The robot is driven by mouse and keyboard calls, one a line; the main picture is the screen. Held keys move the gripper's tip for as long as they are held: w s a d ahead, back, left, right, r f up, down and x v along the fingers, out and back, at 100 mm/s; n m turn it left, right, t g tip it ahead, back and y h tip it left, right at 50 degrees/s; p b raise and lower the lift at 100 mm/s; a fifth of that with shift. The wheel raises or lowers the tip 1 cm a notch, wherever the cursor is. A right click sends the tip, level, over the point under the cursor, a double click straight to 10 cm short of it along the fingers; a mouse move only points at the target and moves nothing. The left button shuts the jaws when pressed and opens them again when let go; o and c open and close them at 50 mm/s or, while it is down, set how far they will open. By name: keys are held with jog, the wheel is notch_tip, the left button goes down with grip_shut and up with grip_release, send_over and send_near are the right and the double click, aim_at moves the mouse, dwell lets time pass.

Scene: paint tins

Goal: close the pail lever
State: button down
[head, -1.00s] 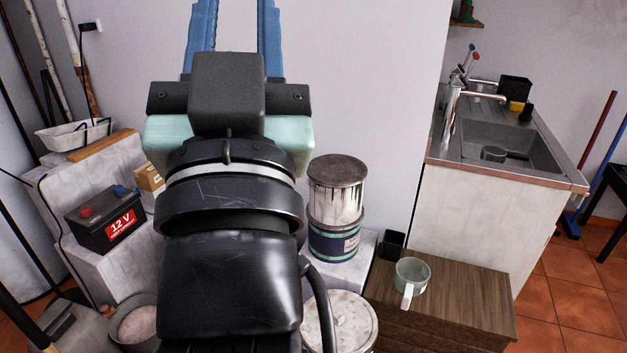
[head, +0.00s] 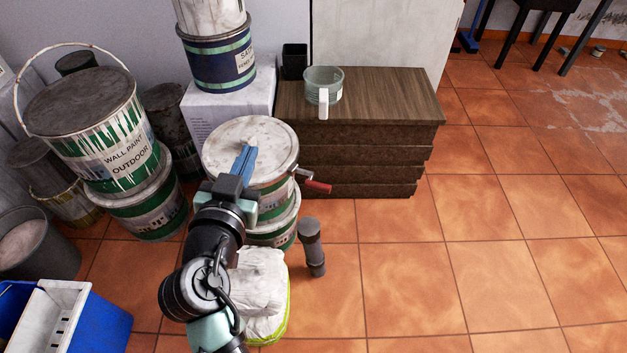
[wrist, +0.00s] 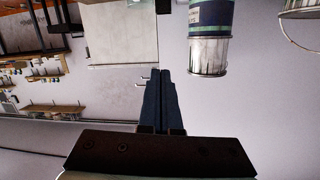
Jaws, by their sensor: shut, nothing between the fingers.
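The pail (head: 276,206) stands on another tin, its pale, stained round lid (head: 260,133) facing up. Its lever, with a red handle (head: 318,186), sticks out from the right side of the rim, angled down to the right. My gripper (head: 248,152) has its blue fingers together over the lid, left of the lever; I cannot tell if they touch the lid. The fingers also show in the wrist view (wrist: 162,75), shut and empty. The pail and lever are not seen in the wrist view. My arm hides the pail's left front.
A wooden drawer unit (head: 420,101) with a glass mug (head: 323,86) stands behind the lever. A grey cylinder (head: 312,248) stands on the floor, near a white bag (head: 262,290). A wall paint pail (head: 110,135) is at left. The tiled floor at right is open.

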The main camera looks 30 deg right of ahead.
jog(key=s+d+f+g+h+b, duration=0.1)
jog(key=s+f+b, duration=0.15)
jog(key=f, duration=0.45)
jog(key=s+d+f+m+g+b, duration=0.1)
jog(key=f+b, duration=0.2)
jog(key=f, duration=0.4)
jog(key=s+d+f+g+h+b, duration=0.1)
jog(key=s+d+f+b, duration=0.15)
jog(key=f, duration=0.55)
jog(key=b, duration=0.6)
send_near(319, 188)
jog(key=x, duration=0.6)
jog(key=shift+w+d+f, duration=0.1)
jog(key=shift+w+f, duration=0.05)
jog(key=shift+f, duration=0.1)
jog(key=shift+w+d, duration=0.1)
jog(key=shift+d, duration=0.05)
jog(key=shift+r, duration=0.1)
